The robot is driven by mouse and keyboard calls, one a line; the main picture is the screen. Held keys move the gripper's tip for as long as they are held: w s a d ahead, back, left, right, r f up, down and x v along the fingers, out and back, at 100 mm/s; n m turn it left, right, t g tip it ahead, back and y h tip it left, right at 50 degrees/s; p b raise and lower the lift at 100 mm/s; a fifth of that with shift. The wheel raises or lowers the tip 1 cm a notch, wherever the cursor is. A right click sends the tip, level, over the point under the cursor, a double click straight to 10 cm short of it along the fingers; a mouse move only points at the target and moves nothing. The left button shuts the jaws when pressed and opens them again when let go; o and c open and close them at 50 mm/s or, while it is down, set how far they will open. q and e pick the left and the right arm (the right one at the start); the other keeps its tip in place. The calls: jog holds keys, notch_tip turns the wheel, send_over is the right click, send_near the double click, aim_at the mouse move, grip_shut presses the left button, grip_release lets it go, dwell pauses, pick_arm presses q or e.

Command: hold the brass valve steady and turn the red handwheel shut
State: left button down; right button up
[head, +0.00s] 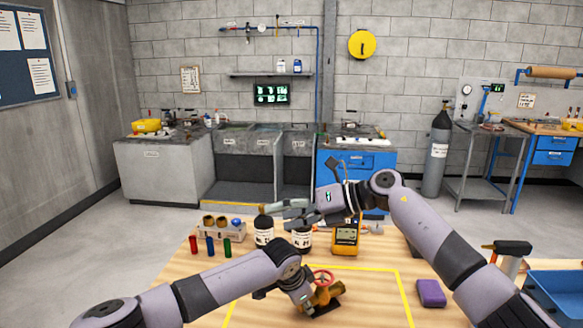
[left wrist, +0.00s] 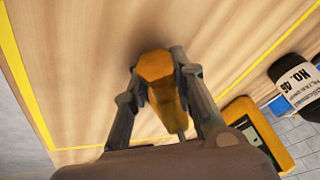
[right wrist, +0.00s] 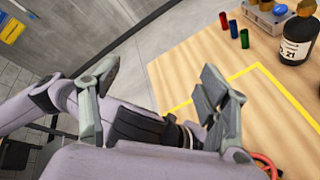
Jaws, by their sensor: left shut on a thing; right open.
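The brass valve (head: 331,293) sits on a dark base on the wooden table, inside the yellow outline. Its red handwheel (head: 322,276) is on top, and part of the wheel's rim shows in the right wrist view (right wrist: 265,162). My left gripper (head: 309,299) is shut on the valve from the left. In the left wrist view its fingers clasp a brass hexagonal part (left wrist: 157,68). My right gripper (head: 274,214) is open and empty, above and behind the valve, pointing left. In the right wrist view its fingers are spread with nothing between them.
A purple block (head: 431,293), a hammer (head: 512,254) and a blue tray (head: 556,296) are at the right. Bare table lies right of the valve.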

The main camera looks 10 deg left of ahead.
notch_tip(320, 180, up, 10)
jog(key=w+d+m+t+y, duration=0.1)
jog(key=w+m+t+y, duration=0.2)
jog(key=m, duration=1.1)
jog(key=shift+t+y, duration=1.7)
jog(key=shift+y, duration=0.5)
jog(key=shift+f, duration=0.1)
jog(key=n+h, duration=1)
jog(key=n, duration=0.7)
send_near(326, 278)
jog(key=x, duration=0.9)
jog(key=shift+w+a+f, duration=0.15)
jog(key=shift+w+a, duration=0.05)
jog(key=shift+a, duration=0.1)
